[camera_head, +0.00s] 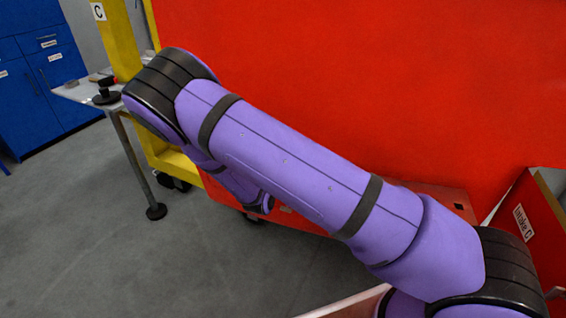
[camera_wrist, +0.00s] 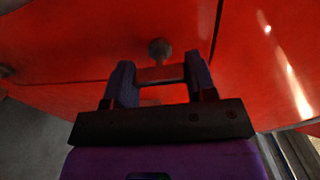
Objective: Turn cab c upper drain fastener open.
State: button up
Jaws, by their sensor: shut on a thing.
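In the wrist view, my gripper (camera_wrist: 160,74) has its two purple fingers on either side of a reddish-brown bar-like piece, which spans the gap between them. I take this piece to be part of the drain fastener (camera_wrist: 160,73). A dark round knob (camera_wrist: 160,49) shows just beyond it, against the red panel (camera_wrist: 80,40). The picture is dim, and how the knob and bar join is unclear. No label for the upper drain is readable. In the head view my arm hides the fastener and the fingertips.
The big red nosecone (camera_head: 380,80) fills the head view's centre. A red box labelled "Intake C" (camera_head: 523,222) stands at right. A yellow post (camera_head: 120,45) with a "C" sign, a small table (camera_head: 75,92) and blue cabinets (camera_head: 40,90) are at left. Grey floor (camera_head: 150,260) is open at lower left.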

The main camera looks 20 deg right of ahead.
jog(key=o, duration=0.9)
jog(key=shift+o, duration=0.2)
jog(key=v, duration=1)
jog(key=shift+s+a, duration=0.2)
jog(key=shift+s, duration=0.1)
